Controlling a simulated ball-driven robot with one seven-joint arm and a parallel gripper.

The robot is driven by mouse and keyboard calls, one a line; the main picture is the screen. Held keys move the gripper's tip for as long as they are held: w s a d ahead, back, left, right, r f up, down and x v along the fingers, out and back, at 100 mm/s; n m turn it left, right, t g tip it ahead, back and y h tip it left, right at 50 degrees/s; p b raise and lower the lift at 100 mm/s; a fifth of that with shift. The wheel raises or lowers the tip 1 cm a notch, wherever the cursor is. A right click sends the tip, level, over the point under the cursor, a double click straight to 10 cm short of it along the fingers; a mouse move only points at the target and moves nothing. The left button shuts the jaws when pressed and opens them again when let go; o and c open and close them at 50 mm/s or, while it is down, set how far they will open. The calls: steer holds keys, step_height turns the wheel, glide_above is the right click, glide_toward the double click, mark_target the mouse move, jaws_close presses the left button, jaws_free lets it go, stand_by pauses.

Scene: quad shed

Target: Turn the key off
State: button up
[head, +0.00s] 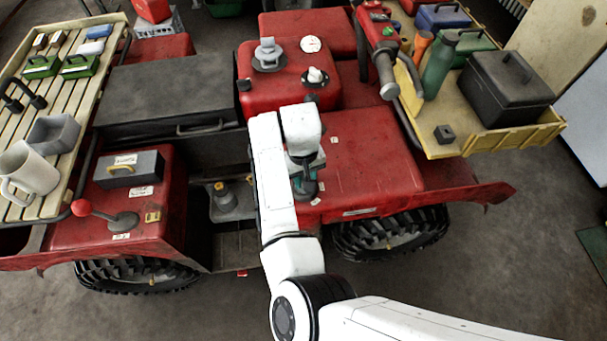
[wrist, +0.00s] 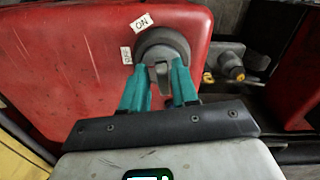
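The key switch is a dark round collar (wrist: 162,45) on a red panel (wrist: 70,60), with a grey key (wrist: 161,72) standing out of it. A white ON label (wrist: 142,22) sits above and left of the collar. A second small white label (wrist: 126,55), too small to read surely, is at its left. My gripper (wrist: 160,70) has its teal fingertips on either side of the key, at the collar. Whether both fingers press on the key is not clear. In the head view my gripper (head: 304,180) is over the red body's near edge, and my arm hides the key.
A red-knobbed lever (head: 82,208) stands at the left. A grey fitting with a yellow part (head: 222,196) lies left of my arm. The yellow rack (head: 500,142) at the right carries a black box (head: 507,88) and a green bottle (head: 440,65). A slatted rack (head: 60,85) with a mug (head: 30,170) is at far left.

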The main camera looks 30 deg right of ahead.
steer(key=shift+o, duration=0.5)
steer(key=shift+w+r, duration=0.1)
steer(key=shift+r, duration=0.05)
steer(key=shift+r, duration=0.1)
steer(key=shift+r, duration=4)
steer(key=s+d+f+t+h+b, duration=0.1)
steer(key=s+d+f, duration=0.1)
steer(key=s+d, duration=0.45)
steer(key=s+d+f+t+h+b, duration=0.1)
steer(key=s+d+f+h+b, duration=0.2)
steer(key=d, duration=0.7)
steer(key=s+a+f+y, duration=0.2)
steer(key=s+a+f, duration=0.1)
steer(key=s, duration=0.7)
steer(key=s+a+f+y+b, duration=0.1)
steer(key=s+a+f, duration=0.3)
steer(key=s, duration=0.6)
steer(key=shift+a+n+g+y, duration=0.35)
steer(key=shift+a+y, duration=0.25)
steer(key=shift+a, duration=0.35)
